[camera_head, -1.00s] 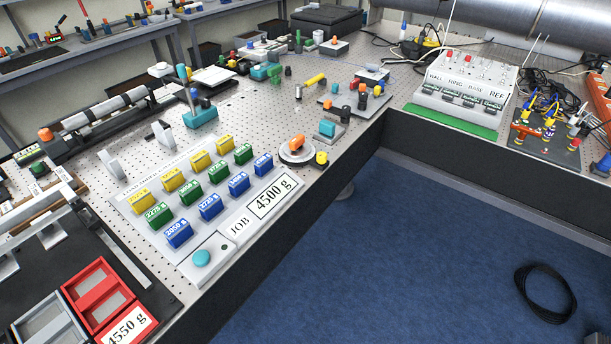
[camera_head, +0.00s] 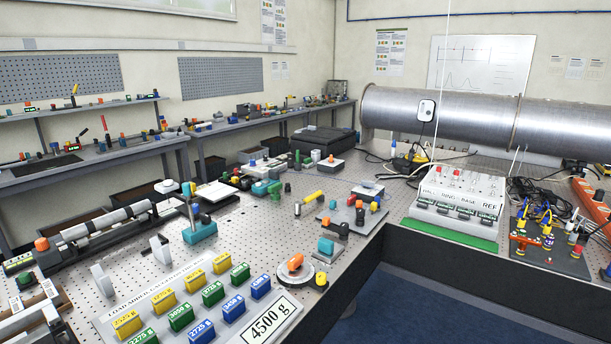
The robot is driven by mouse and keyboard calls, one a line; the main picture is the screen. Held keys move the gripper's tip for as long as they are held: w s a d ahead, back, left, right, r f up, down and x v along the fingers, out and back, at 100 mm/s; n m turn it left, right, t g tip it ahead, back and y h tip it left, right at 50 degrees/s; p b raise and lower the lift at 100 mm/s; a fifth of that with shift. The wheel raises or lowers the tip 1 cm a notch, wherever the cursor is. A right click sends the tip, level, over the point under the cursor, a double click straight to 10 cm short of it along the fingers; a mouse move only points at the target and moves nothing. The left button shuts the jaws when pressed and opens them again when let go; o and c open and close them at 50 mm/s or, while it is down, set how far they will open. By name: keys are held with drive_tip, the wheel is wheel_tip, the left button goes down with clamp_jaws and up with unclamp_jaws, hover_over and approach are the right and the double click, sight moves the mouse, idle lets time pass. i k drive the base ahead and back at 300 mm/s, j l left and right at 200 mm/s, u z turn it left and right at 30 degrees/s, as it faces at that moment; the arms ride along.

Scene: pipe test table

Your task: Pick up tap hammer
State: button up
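I cannot make out a tap hammer for certain. Several small tools and coloured parts stand further back and are too small to tell apart. A large grey pipe (camera_head: 465,118) runs along the back right. My gripper is not in view.
A board with yellow, green and blue weight blocks (camera_head: 181,305) fills the front. A REF panel (camera_head: 460,203) and a dark board with valves (camera_head: 550,246) stand at the right. Blue floor (camera_head: 400,305) lies open at the lower right. Side benches (camera_head: 90,160) line the left.

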sight(297, 204)
drive_tip(key=i+l, duration=0.2)
drive_tip(key=l, duration=0.2)
drive_tip(key=i+l, duration=0.2)
drive_tip(key=l, duration=0.15)
drive_tip(key=i+l, duration=0.15)
drive_tip(key=l, duration=0.25)
drive_tip(key=i+l, duration=0.2)
drive_tip(key=l, duration=0.15)
drive_tip(key=i+l, duration=0.2)
drive_tip(key=l, duration=0.2)
drive_tip(key=u, duration=0.05)
